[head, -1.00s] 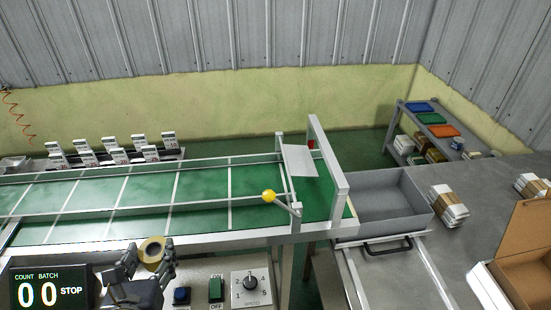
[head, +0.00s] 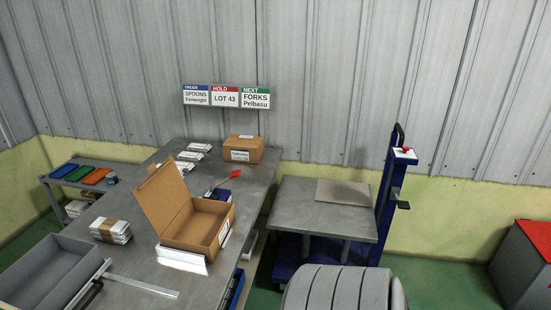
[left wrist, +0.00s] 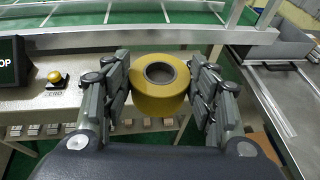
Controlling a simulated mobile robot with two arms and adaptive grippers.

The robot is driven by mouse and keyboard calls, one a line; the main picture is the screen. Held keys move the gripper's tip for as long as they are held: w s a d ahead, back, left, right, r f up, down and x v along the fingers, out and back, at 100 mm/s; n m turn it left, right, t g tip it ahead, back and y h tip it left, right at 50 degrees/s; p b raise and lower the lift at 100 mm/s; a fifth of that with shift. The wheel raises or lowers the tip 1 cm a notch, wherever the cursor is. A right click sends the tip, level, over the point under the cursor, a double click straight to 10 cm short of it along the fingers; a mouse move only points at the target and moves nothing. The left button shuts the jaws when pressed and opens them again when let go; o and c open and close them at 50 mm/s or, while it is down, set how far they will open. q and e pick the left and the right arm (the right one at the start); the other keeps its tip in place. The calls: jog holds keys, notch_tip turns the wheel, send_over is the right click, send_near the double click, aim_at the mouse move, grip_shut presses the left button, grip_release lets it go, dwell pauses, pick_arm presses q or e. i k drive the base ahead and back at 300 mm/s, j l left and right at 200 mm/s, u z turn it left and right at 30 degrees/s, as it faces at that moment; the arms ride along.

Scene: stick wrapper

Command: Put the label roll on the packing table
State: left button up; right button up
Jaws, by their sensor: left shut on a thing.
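The yellow label roll (left wrist: 160,84) is between the fingers of my left gripper (left wrist: 162,88) in the left wrist view, its round hole facing up toward the camera. The fingers are shut on it from both sides. It is held in front of the green conveyor and its control panel. The grey packing table (head: 140,258) is in the head view, left of centre, with an open cardboard box (head: 197,235) on it. Neither of my grippers shows in the head view now.
A lift cart (head: 325,210) stands to the right.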

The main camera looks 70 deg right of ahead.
aim_at(242, 179)
jog(key=z, duration=1.85)
jog(key=i+l+z, duration=0.35)
jog(key=i, duration=0.2)
jog(key=i+z, duration=0.35)
jog(key=i, duration=1)
